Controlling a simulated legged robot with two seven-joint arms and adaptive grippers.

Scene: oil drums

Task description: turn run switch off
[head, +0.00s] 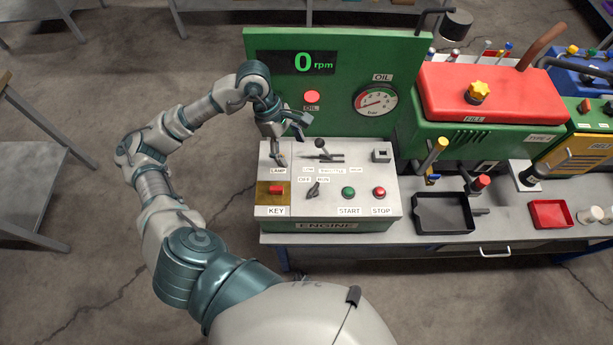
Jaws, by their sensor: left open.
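The engine panel (364,216) has a light sloping top. The run switch (313,190) is a small dark toggle on it, below two small labels that seem to read OFF and RUN. Its lever seems to lean up and to the right; which label it points to is hard to tell. My left gripper (294,141) is open and empty over the panel's upper left corner, up and left of the switch and apart from it. One finger is near the LAMP label, the other points right toward the green back board. My right gripper is not in view.
A red key switch (276,189), green START button (348,193) and red STOP button (379,193) flank the switch. The green display (311,63) reads 0 rpm. A black tray (443,213) lies to the right.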

